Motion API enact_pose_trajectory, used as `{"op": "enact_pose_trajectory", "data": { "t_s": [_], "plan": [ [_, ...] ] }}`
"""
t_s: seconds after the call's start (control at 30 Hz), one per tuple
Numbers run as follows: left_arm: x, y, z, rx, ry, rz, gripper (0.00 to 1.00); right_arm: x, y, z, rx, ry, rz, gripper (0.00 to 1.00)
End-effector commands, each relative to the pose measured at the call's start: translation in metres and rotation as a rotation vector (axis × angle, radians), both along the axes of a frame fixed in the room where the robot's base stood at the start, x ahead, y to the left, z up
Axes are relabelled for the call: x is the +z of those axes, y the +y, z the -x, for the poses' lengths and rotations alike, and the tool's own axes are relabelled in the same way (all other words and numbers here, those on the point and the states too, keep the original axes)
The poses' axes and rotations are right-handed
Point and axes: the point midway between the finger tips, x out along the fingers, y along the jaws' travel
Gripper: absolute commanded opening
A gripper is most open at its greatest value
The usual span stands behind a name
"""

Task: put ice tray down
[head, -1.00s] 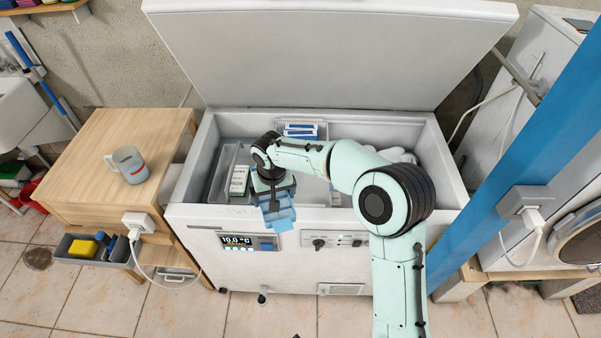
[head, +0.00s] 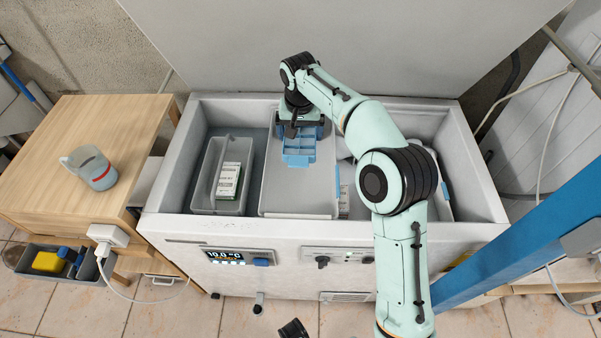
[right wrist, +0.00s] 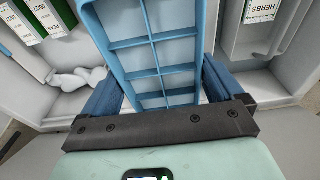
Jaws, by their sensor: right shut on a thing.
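The blue ice tray (head: 299,151) has several square compartments. My right gripper (head: 300,129) is shut on it, one finger on each side. It also shows between the blue fingers of this gripper (right wrist: 157,88) in the right wrist view, where the ice tray (right wrist: 155,48) runs away from the jaws. In the head view the tray is over a pale grey, shallow-walled bin (head: 285,200) inside the open chest freezer (head: 205,228). I cannot tell whether the tray touches the bin's floor. My left gripper is not in view.
A grey basket (head: 202,180) with a white and green box (head: 229,180) stands left of the bin. The freezer's raised lid (head: 330,45) stands behind. A wooden cabinet (head: 60,180) with a mug (head: 92,167) is at the left. The front of the bin is clear.

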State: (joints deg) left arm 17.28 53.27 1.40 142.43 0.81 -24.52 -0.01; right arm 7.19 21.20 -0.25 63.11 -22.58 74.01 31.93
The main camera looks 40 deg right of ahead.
Motion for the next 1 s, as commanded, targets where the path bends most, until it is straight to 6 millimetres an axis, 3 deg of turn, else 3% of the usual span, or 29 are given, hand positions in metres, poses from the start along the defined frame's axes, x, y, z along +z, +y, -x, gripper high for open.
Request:
{"op": "enact_pose_trajectory", "data": {
  "t_s": [0.17, 0.5, 0.83, 1.0],
  "plan": [
    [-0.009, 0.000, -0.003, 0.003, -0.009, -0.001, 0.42, -0.030, -0.001, 0.001, -0.003, 0.005, -0.001, 0.56],
    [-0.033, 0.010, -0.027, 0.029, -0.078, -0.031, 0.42, -0.117, -0.001, 0.001, -0.002, 0.003, -0.001, 0.56],
    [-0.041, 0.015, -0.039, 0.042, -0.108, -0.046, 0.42, -0.152, -0.001, 0.001, -0.003, 0.002, 0.001, 0.56],
    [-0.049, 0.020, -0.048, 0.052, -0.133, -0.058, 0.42, -0.183, -0.001, 0.001, -0.002, 0.003, 0.000, 0.56]
  ]
}}
